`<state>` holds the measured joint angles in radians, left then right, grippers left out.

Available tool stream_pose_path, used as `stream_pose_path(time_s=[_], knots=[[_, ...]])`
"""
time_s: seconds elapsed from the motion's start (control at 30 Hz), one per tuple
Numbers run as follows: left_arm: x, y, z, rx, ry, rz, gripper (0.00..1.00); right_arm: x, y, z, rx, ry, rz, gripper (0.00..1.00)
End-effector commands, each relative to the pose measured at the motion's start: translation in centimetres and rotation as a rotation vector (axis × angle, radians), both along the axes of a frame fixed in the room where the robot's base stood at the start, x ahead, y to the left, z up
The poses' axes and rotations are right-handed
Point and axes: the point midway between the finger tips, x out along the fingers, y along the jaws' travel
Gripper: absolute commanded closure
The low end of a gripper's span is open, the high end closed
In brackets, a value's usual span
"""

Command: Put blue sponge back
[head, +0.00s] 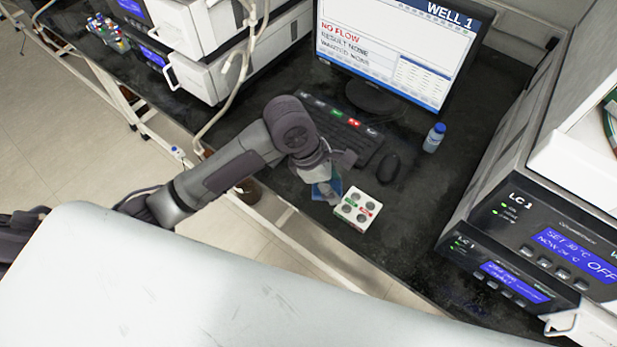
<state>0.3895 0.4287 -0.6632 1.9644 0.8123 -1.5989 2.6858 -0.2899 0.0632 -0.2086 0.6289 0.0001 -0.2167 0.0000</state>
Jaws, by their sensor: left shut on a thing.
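My left arm reaches in from the left over the black bench. Its gripper (326,180) points down near the bench's front edge, just left of a white block with round holes. The gripper is shut on the blue sponge (321,191), which shows only in part beneath and beside the fingers. I cannot tell whether the sponge touches the bench. My right gripper is out of view.
The white holed block (357,208) with red and green labels stands close right of the gripper. Behind are a keyboard (345,133), a mouse (388,168), a monitor (395,50) and a blue-capped bottle (434,138). Instruments (545,250) stand at the right. Bare bench (415,200) lies between.

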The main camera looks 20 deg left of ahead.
Motion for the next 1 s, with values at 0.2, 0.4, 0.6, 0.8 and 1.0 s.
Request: stream_pose_path(time_s=[0.2,0.4,0.6,0.8,1.0], knots=[[0.9,0.8,-1.5,0.004,0.000,0.186,0.82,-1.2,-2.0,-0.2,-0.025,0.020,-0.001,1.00],[4.1,3.5,-3.9,0.009,0.000,0.194,0.82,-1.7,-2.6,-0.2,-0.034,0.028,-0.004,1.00],[7.6,6.0,-6.6,0.006,0.000,0.189,0.82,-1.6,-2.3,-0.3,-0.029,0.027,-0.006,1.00],[9.3,7.4,-7.9,0.003,0.000,0.187,0.82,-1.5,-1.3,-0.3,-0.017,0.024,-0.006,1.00],[9.4,7.6,-10.1,0.005,0.002,0.186,0.82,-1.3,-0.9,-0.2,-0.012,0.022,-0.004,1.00]])
